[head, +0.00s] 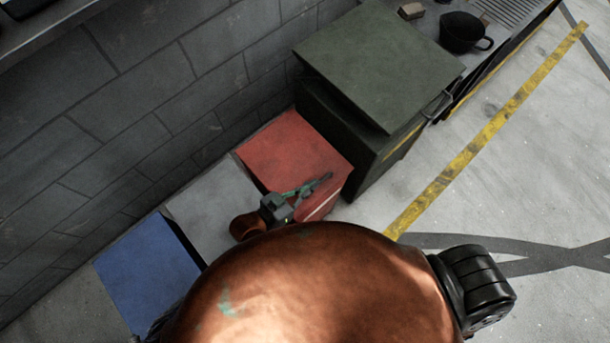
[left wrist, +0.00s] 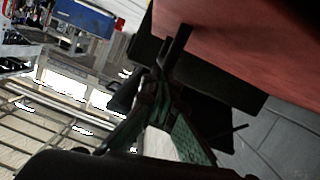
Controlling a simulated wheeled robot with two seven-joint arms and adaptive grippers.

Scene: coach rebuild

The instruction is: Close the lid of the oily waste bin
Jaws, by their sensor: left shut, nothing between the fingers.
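The red bin (head: 292,152), which I take to be the oily waste bin, stands against the block wall between a grey bin and a large green cabinet. Its red top looks flat and level, with no gap visible from above. A red surface also fills the upper right of the left wrist view (left wrist: 245,40). My left gripper (head: 325,180) is shut and empty, at the near side of the red bin's top. I cannot tell whether it touches the lid. Its fingers come together in the left wrist view (left wrist: 160,85). My right gripper is not in view.
A grey bin (head: 215,200) and a blue bin (head: 148,275) stand to the left along the wall (head: 150,100). The dark green cabinet (head: 380,60) rises close on the right. A black mug (head: 462,32) is beyond it. Open floor (head: 500,180) lies to the right.

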